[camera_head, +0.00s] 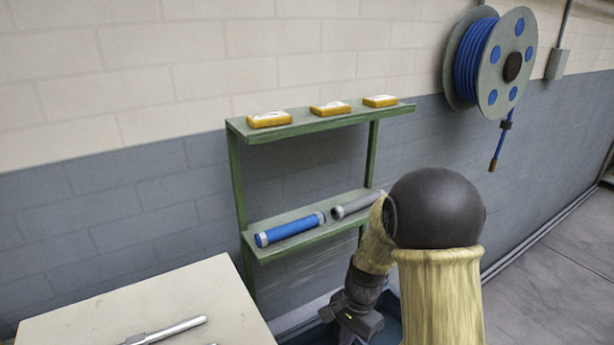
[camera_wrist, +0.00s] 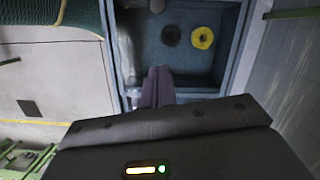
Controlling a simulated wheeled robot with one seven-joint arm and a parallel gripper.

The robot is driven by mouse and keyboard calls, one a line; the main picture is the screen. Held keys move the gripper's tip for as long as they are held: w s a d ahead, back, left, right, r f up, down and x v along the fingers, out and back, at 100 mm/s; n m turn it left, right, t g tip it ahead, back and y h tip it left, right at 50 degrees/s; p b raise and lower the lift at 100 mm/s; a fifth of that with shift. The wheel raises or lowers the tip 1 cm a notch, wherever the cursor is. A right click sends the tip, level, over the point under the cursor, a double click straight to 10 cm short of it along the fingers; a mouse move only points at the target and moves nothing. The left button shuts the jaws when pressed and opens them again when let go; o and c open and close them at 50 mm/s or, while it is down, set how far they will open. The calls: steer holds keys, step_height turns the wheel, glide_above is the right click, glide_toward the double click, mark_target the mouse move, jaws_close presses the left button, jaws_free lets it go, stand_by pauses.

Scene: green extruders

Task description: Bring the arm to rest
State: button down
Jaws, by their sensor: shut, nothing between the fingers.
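My gripper (camera_wrist: 158,73) shows in the wrist view with its two dark fingers together, shut and empty. The fingers point toward a blue-grey bin (camera_wrist: 232,50); I cannot tell how far above it they are. In the head view, my arm bends down at the lower right, in front of the shelf's right end. The wrist hangs low near the bottom edge, and the fingertips are not clearly visible there.
A yellow ring (camera_wrist: 202,38) and a dark ring (camera_wrist: 171,36) lie in the bin. A green shelf (camera_head: 328,120) holds yellow boxes (camera_head: 269,119), a blue cylinder (camera_head: 290,229) and a grey cylinder (camera_head: 352,205). A pale table (camera_head: 150,295) stands lower left; a hose reel (camera_head: 490,60) hangs upper right.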

steer(key=s+d+r+n+t+h, duration=0.1)
steer(key=s+d+r+n+t, duration=0.2)
steer(key=s+d+r+n, duration=0.2)
steer(key=s+r+n, duration=0.2)
steer(key=s+n, duration=0.2)
steer(key=shift+s+d+r+t+h+b, duration=0.15)
steer(key=shift+s+r+t+h+b, duration=0.15)
steer(key=shift+r+t+h+b, duration=0.1)
steer(key=shift+d, duration=0.1)
